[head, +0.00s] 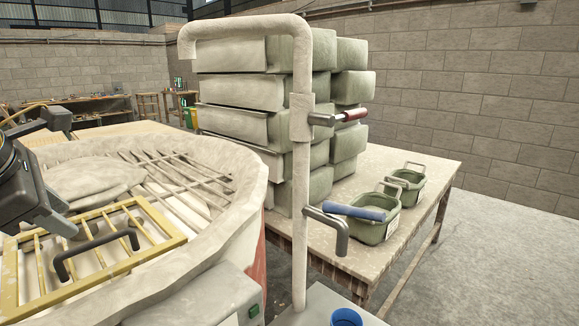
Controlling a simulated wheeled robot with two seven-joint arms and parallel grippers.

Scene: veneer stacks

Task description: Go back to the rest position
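My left gripper (52,217) is at the left edge of the head view, dark grey and partly cut off by the frame. It is over the far left part of a yellow slatted frame (160,222) with a black bar handle (95,252). The gripper appears to be apart from the handle, with nothing visible in it. Its fingers do not show clearly enough to tell whether they are open or shut. My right gripper is not in view.
The yellow frame lies over a large round tub (235,235) with a bar grid (175,180). A pale hooked pole (300,220) stands right of it. Behind are stacked green blocks (285,95) on a table (400,165) with two green caddies (375,230). A blue cup (346,317) is in front.

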